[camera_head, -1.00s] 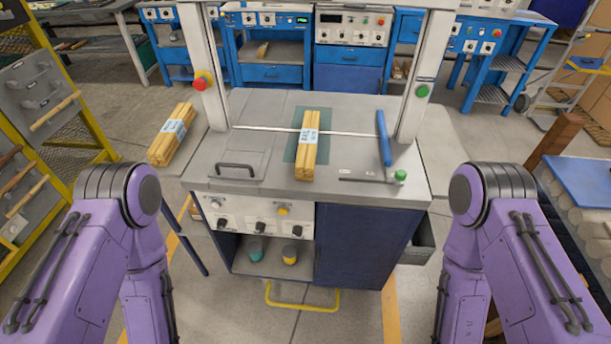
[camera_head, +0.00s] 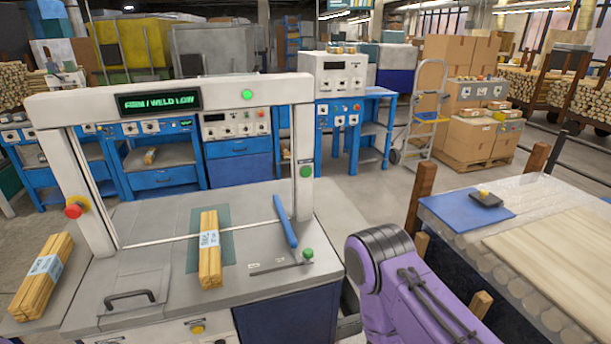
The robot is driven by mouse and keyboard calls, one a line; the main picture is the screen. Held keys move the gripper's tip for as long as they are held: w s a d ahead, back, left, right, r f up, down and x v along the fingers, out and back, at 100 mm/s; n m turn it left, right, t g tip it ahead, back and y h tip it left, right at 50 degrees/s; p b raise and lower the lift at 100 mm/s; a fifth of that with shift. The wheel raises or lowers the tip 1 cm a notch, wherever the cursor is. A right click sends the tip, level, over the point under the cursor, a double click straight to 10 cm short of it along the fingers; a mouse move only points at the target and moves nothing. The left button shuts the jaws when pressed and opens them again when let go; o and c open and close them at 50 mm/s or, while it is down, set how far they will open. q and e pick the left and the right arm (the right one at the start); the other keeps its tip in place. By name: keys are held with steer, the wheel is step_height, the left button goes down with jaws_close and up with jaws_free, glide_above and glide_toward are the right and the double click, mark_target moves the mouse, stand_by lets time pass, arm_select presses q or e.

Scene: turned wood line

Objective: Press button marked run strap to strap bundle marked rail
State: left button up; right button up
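A bundle of wooden strips (camera_head: 209,262) with a printed white label lies on a green mat under the arch of the strapping machine (camera_head: 180,104). A second labelled bundle (camera_head: 42,275) lies on the left side shelf. Both labels are too small to read surely. The arch display (camera_head: 160,102) seems to read "FIRM / WELD LOW". A green button (camera_head: 306,172) sits on the right post, and a red button (camera_head: 74,210) on the left post. A yellow button (camera_head: 197,328) shows on the front panel. No run strap marking is readable. Neither gripper is in view; only my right arm shows.
A blue bar (camera_head: 285,222) and a green-knobbed lever (camera_head: 308,254) are at the machine top's right. A black handle (camera_head: 130,299) is at front left. A roller table (camera_head: 465,213) with a blue sheet stands at right. Blue workbenches and stacked cartons stand behind.

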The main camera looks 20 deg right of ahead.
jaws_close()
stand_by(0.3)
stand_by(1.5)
